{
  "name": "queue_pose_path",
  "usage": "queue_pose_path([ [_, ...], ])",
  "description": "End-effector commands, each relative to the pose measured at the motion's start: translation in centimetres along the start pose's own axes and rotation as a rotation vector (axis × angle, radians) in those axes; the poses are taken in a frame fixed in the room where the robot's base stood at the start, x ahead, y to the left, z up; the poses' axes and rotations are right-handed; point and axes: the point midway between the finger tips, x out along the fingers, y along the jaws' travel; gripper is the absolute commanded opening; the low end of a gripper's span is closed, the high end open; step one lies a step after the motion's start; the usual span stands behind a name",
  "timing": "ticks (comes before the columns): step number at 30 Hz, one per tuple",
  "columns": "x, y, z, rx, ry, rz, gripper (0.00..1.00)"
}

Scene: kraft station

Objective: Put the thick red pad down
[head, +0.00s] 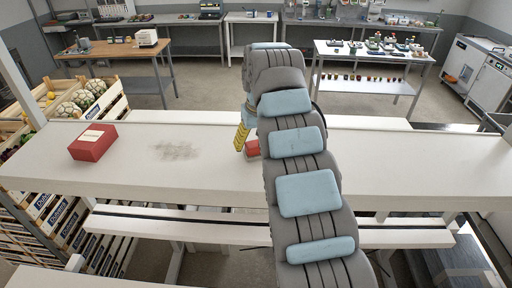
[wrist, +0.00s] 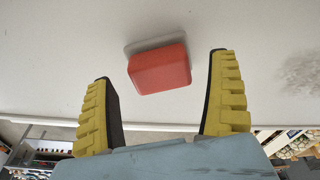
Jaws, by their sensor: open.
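A thick red pad (wrist: 158,68) rests on the white tabletop in the wrist view, with a grey shadow along its far edge. It lies ahead of my gripper (wrist: 161,82), between the lines of its two yellow fingers, and touches neither finger in that view. The fingers are wide apart and nothing is held. In the head view only a small part of the pad (head: 252,148) shows beside my gripper (head: 241,138); my arm hides the rest.
A red box with a pale top (head: 93,142) stands at the left of the white table (head: 400,160). A grey smudge (head: 176,150) marks the tabletop between it and my gripper. The table right of my arm is clear. Produce crates (head: 85,98) stand beyond the left end.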

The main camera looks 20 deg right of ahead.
Motion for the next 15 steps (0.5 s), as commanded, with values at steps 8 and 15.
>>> queue_pose_path([
  [8, -3.3, -0.2, -0.1, -0.003, 0.002, 0.001, 0.9],
  [15, -6.7, -0.2, -0.2, -0.004, 0.005, 0.001, 0.9],
])
